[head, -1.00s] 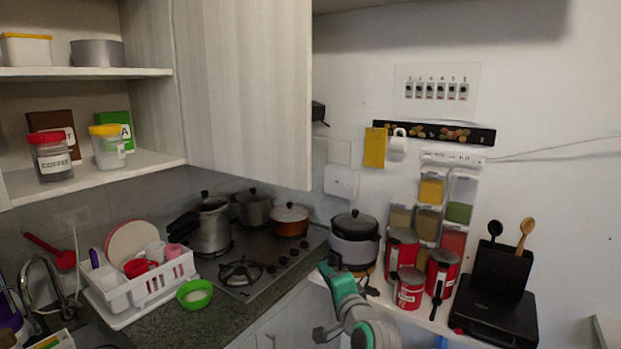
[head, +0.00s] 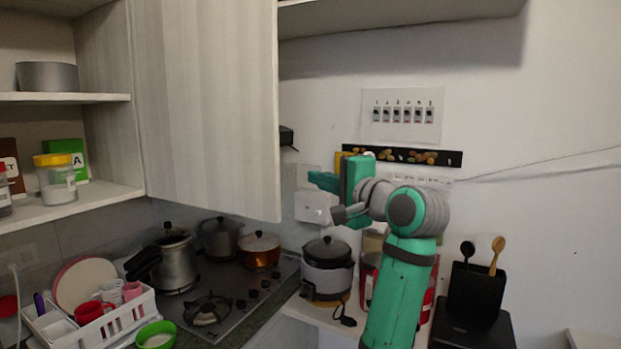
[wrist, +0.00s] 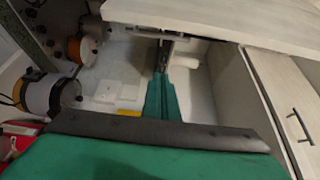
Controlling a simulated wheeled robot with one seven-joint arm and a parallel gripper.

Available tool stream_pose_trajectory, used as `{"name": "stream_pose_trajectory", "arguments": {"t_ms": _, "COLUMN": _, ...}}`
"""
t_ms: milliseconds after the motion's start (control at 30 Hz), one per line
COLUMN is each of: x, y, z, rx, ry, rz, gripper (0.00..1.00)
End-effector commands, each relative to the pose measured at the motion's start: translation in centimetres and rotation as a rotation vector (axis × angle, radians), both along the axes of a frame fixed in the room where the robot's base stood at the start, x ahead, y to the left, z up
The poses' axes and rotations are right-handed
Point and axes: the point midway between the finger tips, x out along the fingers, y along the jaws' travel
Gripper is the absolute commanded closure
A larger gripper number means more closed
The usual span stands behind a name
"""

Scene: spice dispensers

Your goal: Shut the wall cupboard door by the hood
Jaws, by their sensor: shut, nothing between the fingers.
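The wall cupboard door (head: 207,105) is a pale wood-grain panel standing open in the head view. It hangs at the right of the open cupboard shelves (head: 60,98). My gripper (head: 322,181) is raised in front of the white wall, to the right of the door's free edge. Its fingers are shut and empty, pointing left, with a visible gap to the door in the picture. In the wrist view the gripper (wrist: 165,58) reaches up toward a pale panel (wrist: 225,24), which looks like the door. Whether they touch cannot be told.
The stove (head: 225,295) with several pots lies below the door. A rice cooker (head: 327,268) stands under my gripper. A white dish rack (head: 90,320) is at lower left. Red tins and a black utensil holder (head: 476,290) stand at right. The upper right wall is mostly clear.

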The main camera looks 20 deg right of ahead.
Motion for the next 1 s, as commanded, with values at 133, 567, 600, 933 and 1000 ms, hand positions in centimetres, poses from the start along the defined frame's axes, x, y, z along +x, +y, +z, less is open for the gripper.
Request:
{"name": "stream_pose_trajectory", "arguments": {"t_ms": 133, "x": 2.5, "y": 0.9, "z": -0.1, "rx": 0.0, "ry": 0.003, "rz": 0.008, "gripper": 1.0}}
{"name": "stream_pose_trajectory", "arguments": {"t_ms": 567, "x": 8.5, "y": 1.5, "z": -0.1, "rx": 0.0, "ry": 0.002, "rz": 0.001, "gripper": 1.0}}
{"name": "stream_pose_trajectory", "arguments": {"t_ms": 600, "x": 8.9, "y": 1.4, "z": -0.2, "rx": 0.0, "ry": 0.002, "rz": -0.001, "gripper": 1.0}}
{"name": "stream_pose_trajectory", "arguments": {"t_ms": 933, "x": 7.4, "y": 3.9, "z": -0.1, "rx": -0.002, "ry": 0.0, "rz": -0.005, "gripper": 1.0}}
{"name": "stream_pose_trajectory", "arguments": {"t_ms": 1000, "x": 7.2, "y": 4.3, "z": -0.2, "rx": -0.002, "ry": 0.001, "rz": -0.005, "gripper": 1.0}}
